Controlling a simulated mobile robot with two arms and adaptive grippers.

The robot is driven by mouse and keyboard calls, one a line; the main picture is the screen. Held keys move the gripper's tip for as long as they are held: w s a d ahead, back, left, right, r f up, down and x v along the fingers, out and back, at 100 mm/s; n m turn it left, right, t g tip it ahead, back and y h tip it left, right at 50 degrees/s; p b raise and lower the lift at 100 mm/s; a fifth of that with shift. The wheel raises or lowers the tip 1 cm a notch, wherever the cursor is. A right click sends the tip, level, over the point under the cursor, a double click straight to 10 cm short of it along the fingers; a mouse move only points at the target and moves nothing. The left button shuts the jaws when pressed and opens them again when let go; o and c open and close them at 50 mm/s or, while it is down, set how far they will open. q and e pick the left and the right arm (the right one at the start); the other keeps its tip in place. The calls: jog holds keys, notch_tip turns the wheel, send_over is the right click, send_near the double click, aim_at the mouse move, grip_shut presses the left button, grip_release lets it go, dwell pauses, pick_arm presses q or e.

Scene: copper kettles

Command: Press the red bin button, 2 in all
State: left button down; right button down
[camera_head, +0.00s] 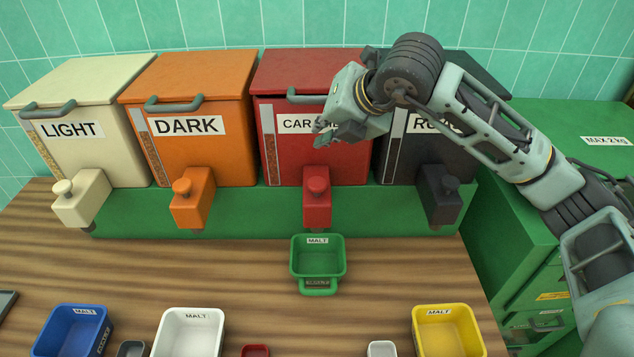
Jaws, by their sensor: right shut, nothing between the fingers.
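The red bin (270,162) stands third from the left in the row; part of its label is hidden behind my right gripper. Its red button (317,180) sits on top of the red spout block (317,212) at the bin's front. My right gripper (322,134) is shut and empty. In the picture it shows over the red bin's label, above the button and apart from it. A green tub (318,277) marked MALT stands on the counter below the red spout. I cannot see inside its bottom well. My left gripper is not in view.
A cream bin (110,150), an orange bin (220,160) and a dark bin (405,165) share the green ledge (260,217). Blue (62,345), white (165,345) and yellow (422,340) tubs stand at the front. The wooden counter between (200,270) is clear.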

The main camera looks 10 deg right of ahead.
jog(key=b, duration=0.1)
send_over(317, 189)
jog(key=w+d, duration=0.2)
jog(key=w, duration=0.1)
notch_tip(317, 189, down, 5)
jog(key=shift+f, duration=0.1)
notch_tip(317, 189, down, 2)
jog(key=b, duration=0.2)
jog(key=shift+b, duration=0.35)
jog(key=shift+w+f, duration=0.1)
jog(key=shift+f, duration=0.15)
jog(key=shift+r, duration=0.1)
jog(key=shift+f+b, duration=0.45)
jog(key=shift+b, duration=0.55)
